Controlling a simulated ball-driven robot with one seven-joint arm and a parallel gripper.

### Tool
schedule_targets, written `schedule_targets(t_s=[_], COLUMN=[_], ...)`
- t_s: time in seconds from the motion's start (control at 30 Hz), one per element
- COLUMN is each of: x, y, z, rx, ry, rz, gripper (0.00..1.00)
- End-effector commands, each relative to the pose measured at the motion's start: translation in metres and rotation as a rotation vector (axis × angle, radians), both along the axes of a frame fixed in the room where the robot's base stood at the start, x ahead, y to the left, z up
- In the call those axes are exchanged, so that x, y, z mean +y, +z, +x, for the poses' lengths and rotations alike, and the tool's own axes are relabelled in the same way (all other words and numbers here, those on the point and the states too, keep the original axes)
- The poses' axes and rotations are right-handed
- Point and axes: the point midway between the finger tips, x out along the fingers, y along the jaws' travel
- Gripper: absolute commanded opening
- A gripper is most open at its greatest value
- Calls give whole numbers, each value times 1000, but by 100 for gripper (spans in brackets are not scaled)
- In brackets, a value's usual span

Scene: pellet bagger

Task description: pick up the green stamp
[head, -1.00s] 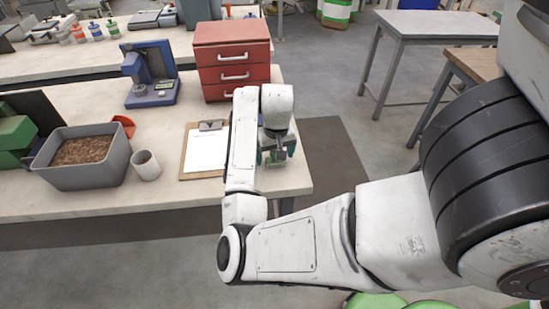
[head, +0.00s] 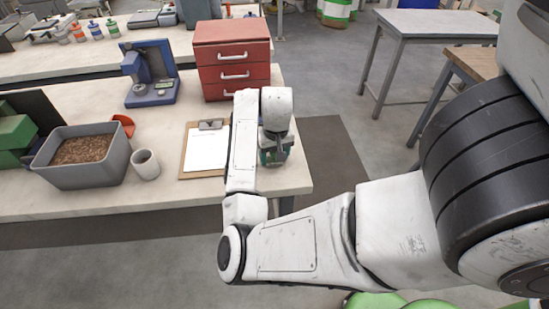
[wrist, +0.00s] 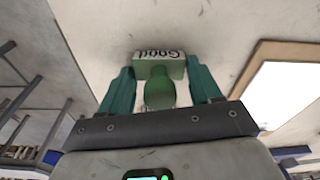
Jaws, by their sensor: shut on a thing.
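The green stamp (wrist: 160,85) shows in the wrist view, with a rounded green handle and a block with a white label reading "Good". My gripper (wrist: 161,90) has its two teal fingers on either side of the stamp and is shut on it. In the head view my gripper (head: 275,157) is at the right end of the pale workbench, low over the top. The arm and gripper largely hide the stamp there. Whether its base touches the bench I cannot tell.
A clipboard (head: 206,150) lies just left of my gripper. A white cup (head: 146,165) and a grey bin of pellets (head: 115,172) stand further left. A red drawer unit (head: 231,55) and a blue device (head: 150,75) stand behind. The bench's right edge is close.

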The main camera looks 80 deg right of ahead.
Motion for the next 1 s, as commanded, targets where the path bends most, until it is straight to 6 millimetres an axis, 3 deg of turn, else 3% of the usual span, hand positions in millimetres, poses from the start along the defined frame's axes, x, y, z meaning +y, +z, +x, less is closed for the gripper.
schedule_targets(t_s=[0.33,0.57,0.9,1.0], x=[0,-1,16,23], y=[5,31,93,102], z=[0,1,-42,-60], rx=[-1,-3,-5,-4], ry=[0,-1,-4,-4], rz=[-1,-3,-1,0], gripper=[33,33,33,33])
